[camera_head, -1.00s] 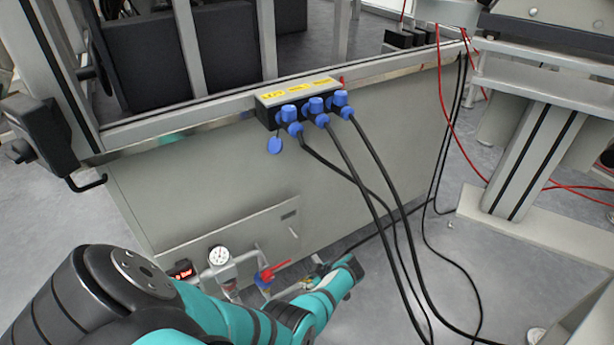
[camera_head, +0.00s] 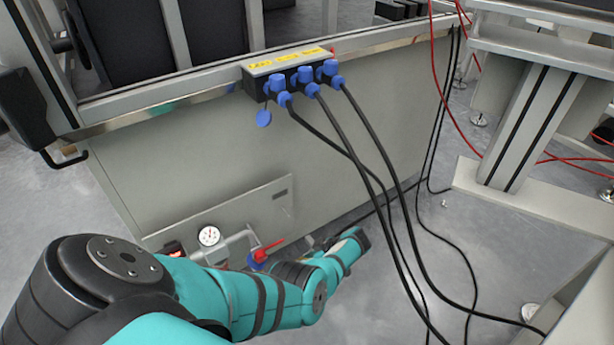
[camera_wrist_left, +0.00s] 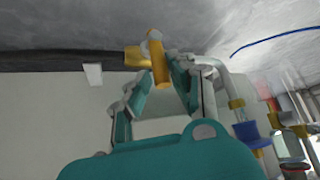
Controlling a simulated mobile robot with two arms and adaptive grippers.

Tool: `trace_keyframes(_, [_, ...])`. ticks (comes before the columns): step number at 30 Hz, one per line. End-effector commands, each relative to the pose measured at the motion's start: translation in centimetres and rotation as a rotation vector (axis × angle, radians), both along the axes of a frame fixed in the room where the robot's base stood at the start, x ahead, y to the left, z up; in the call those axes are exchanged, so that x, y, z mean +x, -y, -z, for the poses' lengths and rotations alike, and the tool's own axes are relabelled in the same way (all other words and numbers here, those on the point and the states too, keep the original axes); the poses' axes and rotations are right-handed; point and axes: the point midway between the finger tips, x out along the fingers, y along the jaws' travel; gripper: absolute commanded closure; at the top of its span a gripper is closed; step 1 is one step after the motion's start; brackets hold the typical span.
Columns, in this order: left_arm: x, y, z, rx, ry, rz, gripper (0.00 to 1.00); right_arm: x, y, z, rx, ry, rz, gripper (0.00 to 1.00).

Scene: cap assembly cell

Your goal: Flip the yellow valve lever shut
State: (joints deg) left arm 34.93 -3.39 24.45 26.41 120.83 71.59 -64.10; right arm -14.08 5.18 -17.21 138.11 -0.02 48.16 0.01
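The yellow valve lever (camera_wrist_left: 160,68) shows in the left wrist view, pointing toward the camera from a yellow-orange valve body near the top. My left gripper (camera_wrist_left: 157,80) is open, with its teal fingers on either side of the lever and gaps showing. I cannot tell if either finger touches it. In the head view my left arm crosses the bottom and reaches low beside the cabinet. The yellow lever and my left fingers cannot be made out there. My right gripper is not in view.
A red-handled valve (camera_head: 267,248) and a round gauge (camera_head: 209,236) sit on the cabinet's lower panel, close above my left arm. Black cables (camera_head: 372,170) hang from the blue-plugged socket box (camera_head: 290,62) to the floor. Red hoses (camera_head: 440,75) run at the right.

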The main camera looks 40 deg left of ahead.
Motion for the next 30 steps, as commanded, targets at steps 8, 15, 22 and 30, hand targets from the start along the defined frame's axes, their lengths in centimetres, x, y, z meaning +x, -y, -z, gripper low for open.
trace_keyframes(8, [-0.1, 0.0, 0.1, 0.000, -0.004, -0.002, 0.62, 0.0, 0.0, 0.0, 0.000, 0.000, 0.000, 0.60])
trace_keyframes(15, [0.1, 0.7, -0.5, -0.002, -0.003, 0.000, 0.62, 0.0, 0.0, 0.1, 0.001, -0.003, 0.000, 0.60])
trace_keyframes(22, [0.8, 2.6, -3.1, -0.003, 0.001, -0.001, 0.62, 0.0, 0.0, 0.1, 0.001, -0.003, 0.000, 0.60])
trace_keyframes(30, [1.3, 4.3, -5.6, -0.001, -0.002, 0.000, 0.62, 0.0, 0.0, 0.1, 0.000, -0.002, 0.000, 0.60])
